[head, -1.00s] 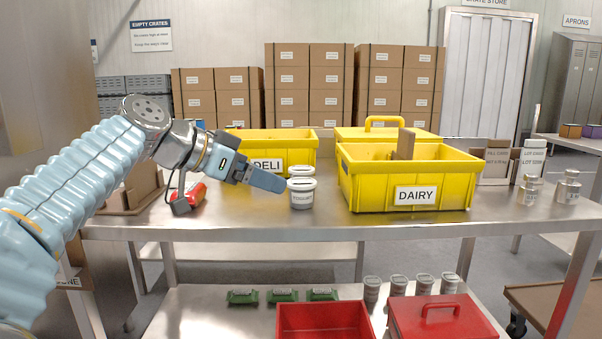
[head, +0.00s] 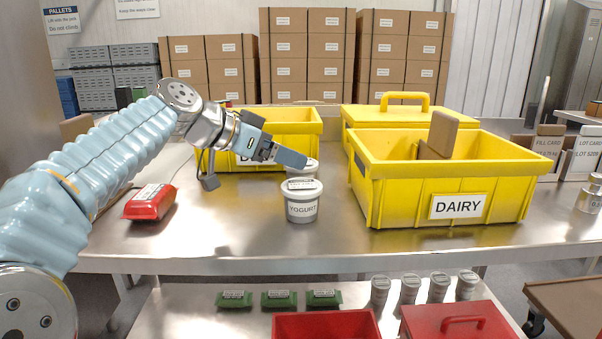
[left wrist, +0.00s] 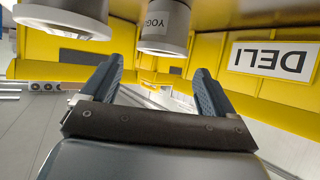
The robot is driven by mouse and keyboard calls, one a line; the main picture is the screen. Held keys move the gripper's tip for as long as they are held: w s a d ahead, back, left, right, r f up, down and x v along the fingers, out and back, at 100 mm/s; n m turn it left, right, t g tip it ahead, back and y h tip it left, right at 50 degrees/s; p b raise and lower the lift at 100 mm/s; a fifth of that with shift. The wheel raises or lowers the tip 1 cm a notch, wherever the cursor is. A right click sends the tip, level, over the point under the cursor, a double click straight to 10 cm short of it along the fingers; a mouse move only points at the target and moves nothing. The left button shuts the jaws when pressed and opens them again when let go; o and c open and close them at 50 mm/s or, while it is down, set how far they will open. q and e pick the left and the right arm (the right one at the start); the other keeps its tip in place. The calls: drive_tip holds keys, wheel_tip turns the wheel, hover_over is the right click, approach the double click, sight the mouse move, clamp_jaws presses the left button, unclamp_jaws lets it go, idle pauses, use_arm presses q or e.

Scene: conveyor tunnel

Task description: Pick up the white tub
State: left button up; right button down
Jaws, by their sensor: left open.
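Two white tubs stand on the steel table in the head view. The front tub (head: 302,204), labelled YOGURT, is upright with a lid. The rear tub (head: 308,168) is partly hidden behind it and my gripper. In the left wrist view, which is upside down, the open, empty fingers (left wrist: 160,85) point toward the yellow crates. A YOGURT tub (left wrist: 165,25) and another tub (left wrist: 65,18) show at the top, outside the fingers. My right gripper is out of view.
The yellow DAIRY crate (head: 400,200) stands right of the tubs, with a brown box (head: 442,134) in it. The yellow DELI crate (head: 312,128) is behind the tubs. A red package (head: 150,203) lies left. The table front between is clear.

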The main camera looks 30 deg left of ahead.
sight(308, 166)
use_arm(q)
drive_tip(key=x, duration=0.3)
drive_tip(key=p+x, duration=0.1)
drive_tip(key=x, duration=0.4)
drive_tip(key=shift+a+f, duration=0.15)
drive_tip(key=shift+f, duration=0.1)
drive_tip(key=c, duration=1)
